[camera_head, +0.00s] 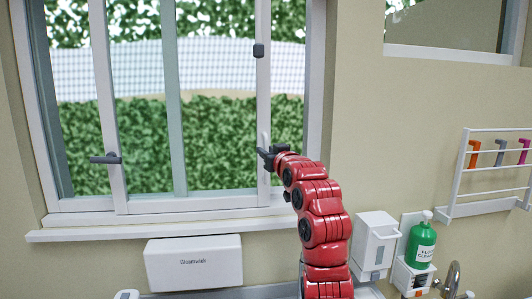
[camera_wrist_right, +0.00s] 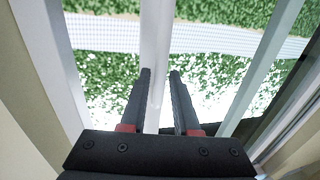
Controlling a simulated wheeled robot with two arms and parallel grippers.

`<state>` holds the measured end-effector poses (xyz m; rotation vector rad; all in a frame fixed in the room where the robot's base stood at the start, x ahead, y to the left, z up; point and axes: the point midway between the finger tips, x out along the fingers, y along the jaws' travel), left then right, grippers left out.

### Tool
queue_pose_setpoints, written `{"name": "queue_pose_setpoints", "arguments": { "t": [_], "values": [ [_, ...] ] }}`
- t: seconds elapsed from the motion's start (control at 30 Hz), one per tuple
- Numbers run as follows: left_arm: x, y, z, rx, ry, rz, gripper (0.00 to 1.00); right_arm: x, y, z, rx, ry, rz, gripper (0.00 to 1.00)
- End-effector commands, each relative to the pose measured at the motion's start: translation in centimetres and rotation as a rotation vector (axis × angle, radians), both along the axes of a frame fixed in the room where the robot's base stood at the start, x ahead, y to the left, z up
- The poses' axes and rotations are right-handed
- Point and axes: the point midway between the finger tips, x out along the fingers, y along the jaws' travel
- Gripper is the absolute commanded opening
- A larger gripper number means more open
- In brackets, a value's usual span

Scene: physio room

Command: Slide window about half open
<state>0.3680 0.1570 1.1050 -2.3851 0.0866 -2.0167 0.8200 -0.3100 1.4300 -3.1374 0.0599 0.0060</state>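The window (camera_head: 180,208) has white frames and tall glass panes, with hedge and a pale fence behind. A white upright stile (camera_head: 262,95) with a small dark catch stands at its right side. My right gripper (camera_head: 266,153) reaches up to this stile's lower part, by a white upright handle (camera_head: 264,138). In the right wrist view the gripper (camera_wrist_right: 158,75) is open, its two dark fingers apart. A white upright bar (camera_wrist_right: 155,50) shows between them; I cannot tell whether they touch it. A dark grey lever handle (camera_head: 106,158) sits on the left stile. My left gripper is not in view.
A sill (camera_head: 160,228) runs below the window. Under it is a white wall box (camera_head: 193,262). A white dispenser (camera_head: 374,245), a green bottle (camera_head: 421,242) and a wall rack (camera_head: 490,172) are at the right, past my right arm.

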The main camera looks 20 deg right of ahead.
Motion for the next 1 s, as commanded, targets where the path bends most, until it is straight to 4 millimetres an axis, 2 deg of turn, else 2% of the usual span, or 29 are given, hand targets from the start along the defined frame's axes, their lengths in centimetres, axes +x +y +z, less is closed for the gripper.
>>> {"name": "queue_pose_setpoints", "arguments": {
  "t": [0.17,0.6,0.8,1.0],
  "values": [
    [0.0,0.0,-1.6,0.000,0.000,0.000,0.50,-2.9,0.0,-0.3,-0.005,-0.006,-0.003,0.30],
    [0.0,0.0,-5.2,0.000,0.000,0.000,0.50,-13.3,0.5,-0.2,-0.005,-0.008,-0.003,0.30],
    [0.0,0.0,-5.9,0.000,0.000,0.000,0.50,-15.9,0.7,0.0,-0.003,-0.006,0.000,0.30],
    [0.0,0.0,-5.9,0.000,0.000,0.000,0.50,-16.5,0.8,0.0,-0.002,-0.001,0.000,0.30]
  ]
}}
